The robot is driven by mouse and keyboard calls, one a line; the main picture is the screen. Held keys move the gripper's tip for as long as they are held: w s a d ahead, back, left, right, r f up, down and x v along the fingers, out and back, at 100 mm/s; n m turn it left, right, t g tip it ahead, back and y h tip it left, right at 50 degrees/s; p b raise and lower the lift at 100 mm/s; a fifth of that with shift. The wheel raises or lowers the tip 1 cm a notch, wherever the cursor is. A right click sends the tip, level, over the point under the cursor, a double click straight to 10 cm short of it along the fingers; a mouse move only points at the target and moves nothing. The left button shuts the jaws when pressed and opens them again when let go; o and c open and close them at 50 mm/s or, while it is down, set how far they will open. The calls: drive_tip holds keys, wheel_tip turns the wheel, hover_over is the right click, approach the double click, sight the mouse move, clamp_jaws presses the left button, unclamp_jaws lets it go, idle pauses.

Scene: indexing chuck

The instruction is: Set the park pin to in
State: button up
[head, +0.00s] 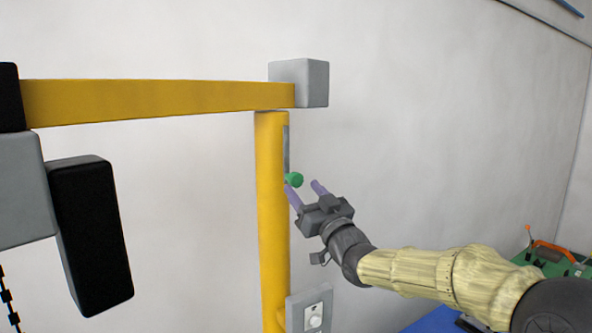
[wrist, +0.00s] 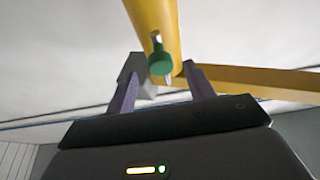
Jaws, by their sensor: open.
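The park pin shows as a green round knob (head: 294,180) on the right side of the yellow post (head: 271,220), below a narrow grey plate (head: 286,150). In the wrist view the green knob (wrist: 161,63) sits at the end of a short pale stem on the post (wrist: 152,20). My gripper (head: 304,186) is open, with its two purple fingers pointing at the knob. In the wrist view my gripper (wrist: 155,78) has one finger on each side of the knob's line. The knob appears at or just beyond the fingertips, and I cannot tell whether either finger touches it.
A yellow beam (head: 160,98) runs left from a grey block (head: 300,83) atop the post. A grey box with a dial (head: 312,312) sits low by the post. A black block (head: 90,235) hangs at left. Green and orange items (head: 552,258) lie at lower right.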

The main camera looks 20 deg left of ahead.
sight(298, 182)
drive_tip(key=p+x, duration=0.2)
drive_tip(key=x, duration=0.2)
drive_tip(key=shift+r, duration=0.1)
drive_tip(key=shift+w+a, duration=0.25)
